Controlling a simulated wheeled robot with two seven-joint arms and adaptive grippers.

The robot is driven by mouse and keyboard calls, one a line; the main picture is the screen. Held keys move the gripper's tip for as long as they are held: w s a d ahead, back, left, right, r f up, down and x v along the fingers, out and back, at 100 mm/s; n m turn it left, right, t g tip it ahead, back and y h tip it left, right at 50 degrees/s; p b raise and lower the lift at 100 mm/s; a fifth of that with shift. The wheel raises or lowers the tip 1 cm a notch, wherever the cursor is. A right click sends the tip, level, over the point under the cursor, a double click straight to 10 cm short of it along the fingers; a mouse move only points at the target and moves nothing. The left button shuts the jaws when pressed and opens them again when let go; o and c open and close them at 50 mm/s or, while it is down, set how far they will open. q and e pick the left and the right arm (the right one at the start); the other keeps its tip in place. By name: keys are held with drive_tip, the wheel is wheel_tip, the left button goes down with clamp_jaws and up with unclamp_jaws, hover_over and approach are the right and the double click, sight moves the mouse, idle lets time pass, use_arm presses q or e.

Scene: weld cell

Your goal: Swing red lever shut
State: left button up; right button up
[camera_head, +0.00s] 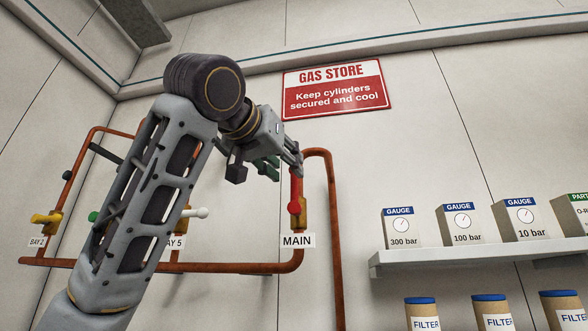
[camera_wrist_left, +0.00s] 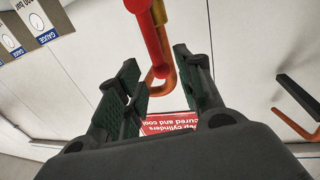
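The red lever (camera_head: 296,188) is on the valve above the MAIN label (camera_head: 297,241), standing upright along the orange pipe. In the left wrist view the red lever (camera_wrist_left: 148,32) reaches from the top edge down toward the gap between my fingers. My left gripper (camera_head: 283,166) is beside the lever's upper end in the head view. Its dark green fingers are apart, with no grip on the lever visible. Whether a finger touches the lever I cannot tell. My right gripper is not in view.
Orange pipes (camera_head: 336,250) run along the wall. A shelf (camera_head: 470,253) with gauge boxes is at right, filters below. A gas store sign (camera_head: 335,88) hangs above.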

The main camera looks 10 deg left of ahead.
sight(295, 189)
use_arm(q)
drive_tip(key=shift+w+d+p, duration=0.2)
drive_tip(key=shift+w+p, duration=0.05)
drive_tip(key=shift+w, duration=0.6)
drive_tip(key=shift+w+d+p, duration=0.2)
drive_tip(key=shift+w+p, duration=0.1)
drive_tip(key=shift+w, duration=0.6)
drive_tip(key=shift+w+d+p, duration=0.2)
drive_tip(key=shift+w+p, duration=0.05)
drive_tip(key=shift+w, duration=0.6)
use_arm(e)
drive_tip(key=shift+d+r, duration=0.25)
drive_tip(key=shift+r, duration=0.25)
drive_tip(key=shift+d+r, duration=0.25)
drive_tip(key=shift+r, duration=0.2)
use_arm(q)
drive_tip(key=shift+c, duration=0.2)
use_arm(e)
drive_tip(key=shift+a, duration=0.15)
use_arm(q)
clamp_jaws()
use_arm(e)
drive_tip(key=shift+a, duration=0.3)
